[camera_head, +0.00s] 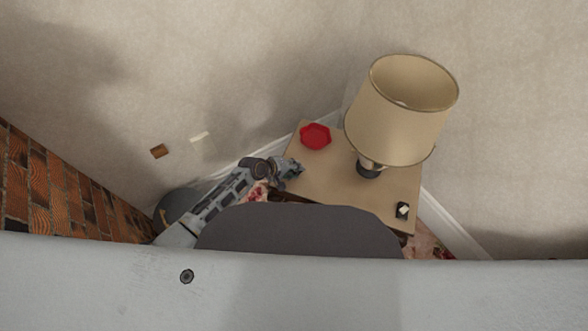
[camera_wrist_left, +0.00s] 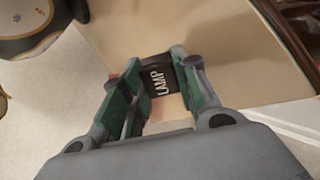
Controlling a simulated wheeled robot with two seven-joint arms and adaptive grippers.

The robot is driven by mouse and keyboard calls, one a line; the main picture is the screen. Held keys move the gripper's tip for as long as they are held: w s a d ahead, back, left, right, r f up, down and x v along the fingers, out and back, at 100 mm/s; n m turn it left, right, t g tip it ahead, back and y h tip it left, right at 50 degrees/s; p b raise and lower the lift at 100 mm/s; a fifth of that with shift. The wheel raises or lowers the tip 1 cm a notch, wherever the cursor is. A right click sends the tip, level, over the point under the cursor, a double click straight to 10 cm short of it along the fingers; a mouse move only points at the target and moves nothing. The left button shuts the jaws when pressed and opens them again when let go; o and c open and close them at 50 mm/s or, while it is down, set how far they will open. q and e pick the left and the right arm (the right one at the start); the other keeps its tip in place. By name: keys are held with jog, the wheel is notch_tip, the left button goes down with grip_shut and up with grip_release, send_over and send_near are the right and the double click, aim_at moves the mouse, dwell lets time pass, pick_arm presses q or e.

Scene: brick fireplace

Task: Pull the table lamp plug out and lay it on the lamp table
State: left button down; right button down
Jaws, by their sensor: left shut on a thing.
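The lamp plug (camera_wrist_left: 160,83) is a small black block with the word LAMP in white. In the left wrist view it sits between the fingertips of my left gripper (camera_wrist_left: 158,88), which is shut on it. In the head view my left gripper (camera_head: 291,169) is at the left edge of the tan lamp table (camera_head: 325,180); the plug cannot be made out there. The table lamp (camera_head: 400,110) with its beige shade stands on the table. Whether the plug touches the tabletop cannot be told. My right gripper is not in view.
A red hexagonal dish (camera_head: 315,136) lies at the table's back left corner. A small black item with a white top (camera_head: 402,210) is at the front right. The table's middle is clear.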

pick_arm(q)
jog(key=c, duration=1.5)
grip_release()
jog(key=o, duration=0.5)
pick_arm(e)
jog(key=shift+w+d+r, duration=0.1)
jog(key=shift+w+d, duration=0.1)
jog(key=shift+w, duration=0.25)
pick_arm(q)
jog(key=shift+a+r, duration=0.1)
jog(key=shift+r, duration=0.05)
jog(key=shift+v, duration=1.1)
jog(key=v, duration=0.9)
jog(key=shift+s, duration=0.2)
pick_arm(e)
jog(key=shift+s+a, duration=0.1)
pick_arm(q)
jog(key=shift+a+r, duration=0.1)
jog(key=shift+r, duration=0.05)
